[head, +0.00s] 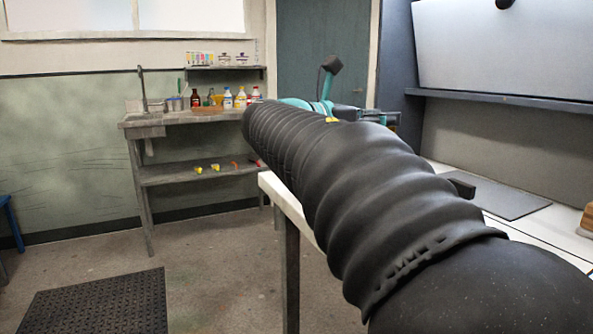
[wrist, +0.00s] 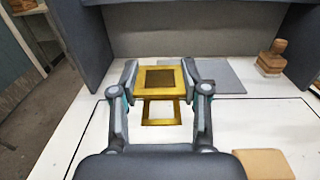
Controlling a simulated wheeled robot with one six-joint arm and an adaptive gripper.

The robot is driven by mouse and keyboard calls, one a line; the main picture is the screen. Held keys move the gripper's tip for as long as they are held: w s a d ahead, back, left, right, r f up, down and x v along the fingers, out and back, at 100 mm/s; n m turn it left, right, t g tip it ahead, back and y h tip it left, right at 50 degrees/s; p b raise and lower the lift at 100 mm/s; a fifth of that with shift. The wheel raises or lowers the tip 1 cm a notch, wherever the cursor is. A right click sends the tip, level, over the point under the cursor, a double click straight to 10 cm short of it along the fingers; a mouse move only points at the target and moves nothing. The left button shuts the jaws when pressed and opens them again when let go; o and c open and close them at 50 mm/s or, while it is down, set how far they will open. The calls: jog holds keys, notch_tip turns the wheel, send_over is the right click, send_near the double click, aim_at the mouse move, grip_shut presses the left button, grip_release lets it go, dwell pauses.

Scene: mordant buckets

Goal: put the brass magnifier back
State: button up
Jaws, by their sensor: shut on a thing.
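The brass magnifier (wrist: 161,92) is a gold folding frame with a dark square in its upper plate and an open square frame below. In the wrist view my gripper (wrist: 160,78) is shut on it, one finger at each side of the upper plate. The magnifier is over the white table top (wrist: 240,120); I cannot tell whether its lower frame touches the table. In the head view my black ribbed arm hides the magnifier and the gripper's fingers.
A grey mat (wrist: 215,75) lies behind the magnifier, also in the head view (head: 490,195). A wooden stamp (wrist: 272,58) stands at back right and a tan block (wrist: 265,163) lies at front right. Grey panels wall the table. A sink bench (head: 190,118) with bottles stands far left.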

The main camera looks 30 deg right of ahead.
jog(key=w+a+f, duration=0.1)
jog(key=w, duration=0.1)
jog(key=w+a+f, duration=0.1)
jog(key=w+f, duration=0.1)
jog(key=w, duration=0.1)
jog(key=w+a+f, duration=0.1)
jog(key=w+f, duration=0.1)
jog(key=shift+w+a+f, duration=0.2)
jog(key=shift+a+f, duration=0.05)
jog(key=shift+a, duration=0.15)
jog(key=shift+f+b, duration=0.35)
jog(key=shift+f, duration=1.6)
jog(key=shift+f, duration=0.6)
jog(key=o, duration=1.3)
jog(key=shift+c, duration=0.2)
jog(key=shift+r, duration=0.1)
